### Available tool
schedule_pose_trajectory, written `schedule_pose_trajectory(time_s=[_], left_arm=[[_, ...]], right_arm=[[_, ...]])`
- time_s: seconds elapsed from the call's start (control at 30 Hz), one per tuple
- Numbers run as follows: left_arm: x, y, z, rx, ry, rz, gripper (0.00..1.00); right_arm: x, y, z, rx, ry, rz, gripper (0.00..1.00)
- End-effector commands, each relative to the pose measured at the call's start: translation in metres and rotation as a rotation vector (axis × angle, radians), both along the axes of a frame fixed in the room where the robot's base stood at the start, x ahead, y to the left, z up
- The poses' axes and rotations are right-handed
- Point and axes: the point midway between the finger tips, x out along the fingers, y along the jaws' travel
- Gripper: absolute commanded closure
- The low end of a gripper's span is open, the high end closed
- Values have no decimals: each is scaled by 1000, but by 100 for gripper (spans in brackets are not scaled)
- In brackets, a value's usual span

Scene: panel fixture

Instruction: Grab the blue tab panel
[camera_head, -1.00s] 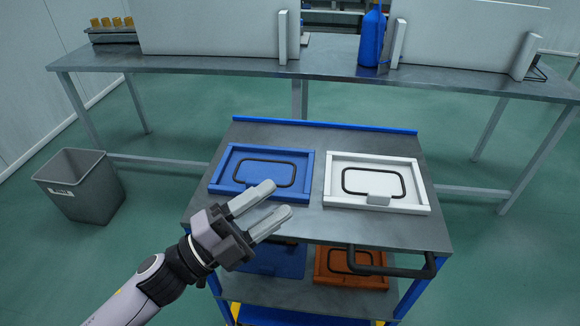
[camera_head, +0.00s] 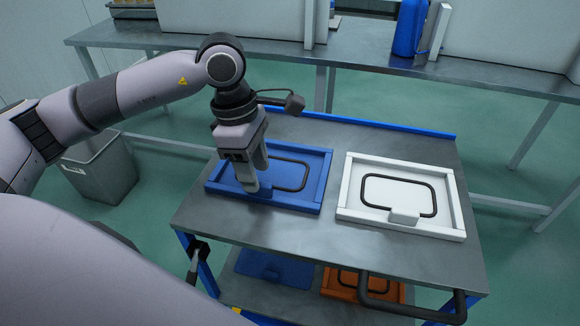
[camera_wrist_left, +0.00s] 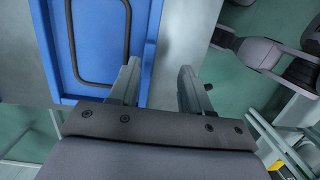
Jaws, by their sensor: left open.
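The blue panel (camera_head: 292,174) with a black ring lies in a blue frame on the left of the cart top. It also shows in the wrist view (camera_wrist_left: 100,40) at the upper left. My left gripper (camera_head: 256,180) points down over the panel's front left part, its fingers apart and empty. In the wrist view the gripper (camera_wrist_left: 160,68) has its fingers apart, near the blue frame's edge with bare metal between them. My right gripper is not in view.
A white panel (camera_head: 395,194) with a front tab lies right of the blue one. The lower shelf holds a blue panel (camera_head: 272,268) and an orange panel (camera_head: 385,286). A black handle (camera_head: 410,296) sticks out in front. A workbench (camera_head: 490,82) stands behind.

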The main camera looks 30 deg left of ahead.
Motion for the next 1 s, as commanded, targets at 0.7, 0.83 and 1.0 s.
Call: schedule_pose_trajectory(time_s=[0.7, 0.83, 1.0], left_arm=[[10, 4, -68, 45, -13, 4, 52], [10, 4, -68, 45, -15, 4, 52], [10, 4, -68, 44, -14, 4, 81]], right_arm=[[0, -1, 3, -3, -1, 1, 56], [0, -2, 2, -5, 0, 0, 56], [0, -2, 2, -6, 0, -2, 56]])
